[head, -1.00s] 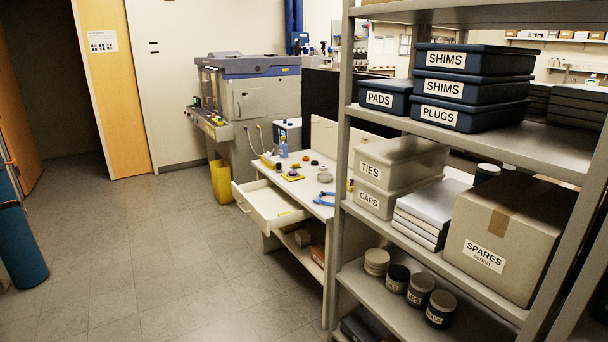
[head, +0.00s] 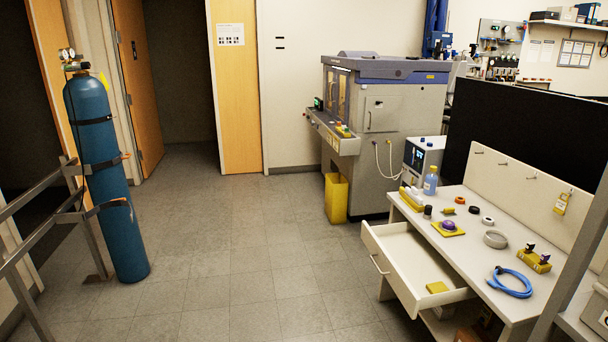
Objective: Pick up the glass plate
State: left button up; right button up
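I cannot make out a glass plate anywhere in the head view. The workbench (head: 470,254) at the right holds several small items, and its drawer (head: 395,262) is pulled open with a small yellow block (head: 437,287) inside. Neither of my grippers is in view.
A blue gas cylinder (head: 105,180) stands by a metal rail (head: 35,205) at the left. A grey machine (head: 390,115) with a yellow bin (head: 336,198) stands at the back. A coiled blue cable (head: 510,282) lies on the bench. The middle floor (head: 230,255) is clear.

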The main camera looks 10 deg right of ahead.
aim_at(450, 212)
jog(key=i+z, duration=0.2)
jog(key=i, duration=0.35)
jog(key=i+j+z, duration=0.15)
jog(key=i, duration=0.4)
jog(key=i+j+z, duration=0.2)
jog(key=i, duration=0.3)
jog(key=i+j, duration=0.05)
jog(key=j, duration=0.05)
